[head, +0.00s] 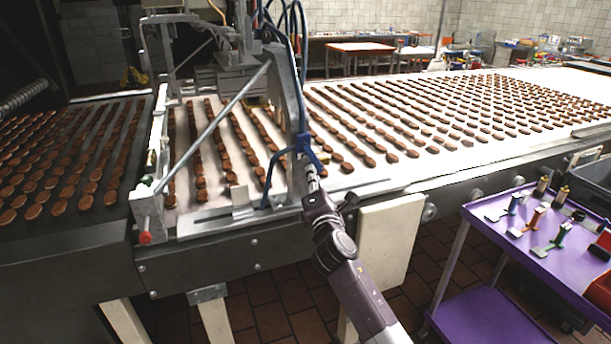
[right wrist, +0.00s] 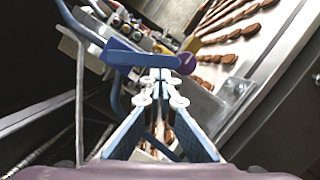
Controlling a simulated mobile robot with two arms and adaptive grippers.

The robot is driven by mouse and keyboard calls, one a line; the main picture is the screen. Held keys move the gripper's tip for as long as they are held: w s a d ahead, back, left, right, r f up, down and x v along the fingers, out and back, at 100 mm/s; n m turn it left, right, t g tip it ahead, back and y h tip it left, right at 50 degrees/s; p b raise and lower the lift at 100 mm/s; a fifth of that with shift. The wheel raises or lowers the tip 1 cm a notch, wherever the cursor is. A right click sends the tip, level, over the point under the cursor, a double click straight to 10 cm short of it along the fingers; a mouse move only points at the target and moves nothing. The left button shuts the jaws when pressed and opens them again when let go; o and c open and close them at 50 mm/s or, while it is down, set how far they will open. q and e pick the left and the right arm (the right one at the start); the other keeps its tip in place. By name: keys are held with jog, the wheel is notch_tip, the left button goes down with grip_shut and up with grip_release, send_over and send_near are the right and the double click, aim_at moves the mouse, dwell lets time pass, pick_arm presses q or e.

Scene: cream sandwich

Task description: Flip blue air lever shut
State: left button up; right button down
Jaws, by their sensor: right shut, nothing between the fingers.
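The blue air lever (right wrist: 140,60) lies across the right wrist view just beyond my right fingertips, with a round purple-blue end at its right. In the head view blue parts (head: 298,150) show at the machine's upright, by my gripper's tips, where the lever is hard to make out. My right gripper (right wrist: 161,84) is shut and empty, its tips close to the lever; I cannot tell whether they touch. In the head view my right gripper (head: 310,175) reaches up to the upright's front. My left gripper is in neither view.
A conveyor (head: 390,182) carries many rows of brown biscuits behind the upright. Blue hoses (head: 302,40) hang on the machine. A red knob (head: 145,238) is at the left front. A purple cart (head: 485,213) with tools stands at right. A cream panel (head: 388,245) is beside my right arm.

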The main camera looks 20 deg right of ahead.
jog(key=d+n, duration=0.2)
jog(key=n, duration=0.1)
jog(key=shift+r+t+y, duration=0.2)
jog(key=shift+t+y, duration=0.1)
jog(key=shift+w+d+r+n+t+y, duration=0.15)
jog(key=shift+d+r+n+y, duration=0.45)
jog(key=shift+n, duration=1.4)
jog(key=shift+s+d+r+n+t+y, duration=0.15)
jog(key=shift+d+r+n+y, duration=0.45)
jog(key=shift+n, duration=1.4)
jog(key=shift+w+d+r+n+t+y, duration=0.15)
jog(key=shift+d+r+n+y, duration=0.45)
jog(key=shift+n, duration=1.4)
jog(key=shift+f, duration=0.1)
jog(key=s+f+b, duration=0.5)
jog(key=s+f, duration=0.1)
jog(key=s, duration=0.3)
jog(key=shift+s+d+f, duration=0.2)
jog(key=shift+s, duration=0.2)
